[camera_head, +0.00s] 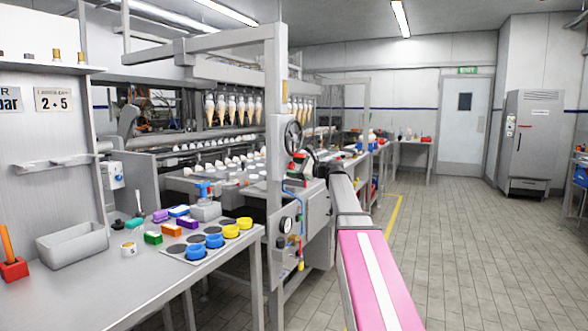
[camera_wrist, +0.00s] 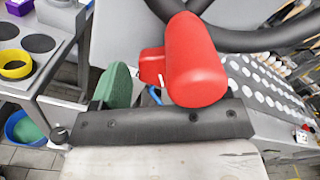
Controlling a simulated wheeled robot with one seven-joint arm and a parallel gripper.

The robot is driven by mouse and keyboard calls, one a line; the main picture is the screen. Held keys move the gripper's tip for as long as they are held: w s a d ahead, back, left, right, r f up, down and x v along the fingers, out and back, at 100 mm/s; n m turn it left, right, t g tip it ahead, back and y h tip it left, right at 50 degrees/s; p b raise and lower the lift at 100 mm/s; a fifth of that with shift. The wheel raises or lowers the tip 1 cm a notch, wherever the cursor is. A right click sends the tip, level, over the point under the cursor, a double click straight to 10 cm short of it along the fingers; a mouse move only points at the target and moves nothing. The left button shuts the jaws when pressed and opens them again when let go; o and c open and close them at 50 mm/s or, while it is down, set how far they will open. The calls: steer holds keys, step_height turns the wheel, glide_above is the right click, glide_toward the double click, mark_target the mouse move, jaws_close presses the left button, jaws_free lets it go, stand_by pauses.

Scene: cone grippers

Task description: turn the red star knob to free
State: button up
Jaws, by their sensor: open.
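The red star knob (camera_wrist: 152,66) shows as a small red piece with a white mark in the wrist view, partly hidden behind the large red finger. My gripper (camera_wrist: 146,78) is open, with a green finger on the left and the red finger on the right. The knob appears between the fingers in the picture; I cannot tell whether either touches it. In the head view my gripper (camera_head: 308,160) is at the machine's front post, below the handwheel. A small red spot beside it may be the knob, but its star shape and setting are not readable.
A black handwheel (camera_head: 292,136) is just above my gripper, and its rim (camera_wrist: 250,40) crosses the wrist view. A gauge (camera_head: 285,225) and a blue hose sit below. The left table (camera_head: 130,275) holds coloured blocks and rings. The tiled floor at right is clear.

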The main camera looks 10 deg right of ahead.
steer(key=shift+w+a, duration=0.15)
steer(key=shift+a, duration=0.05)
steer(key=c, duration=0.9)
steer(key=shift+n, duration=0.8)
steer(key=o, duration=0.9)
steer(key=v, duration=1)
steer(key=shift+s+d, duration=0.25)
steer(key=shift+d, duration=0.05)
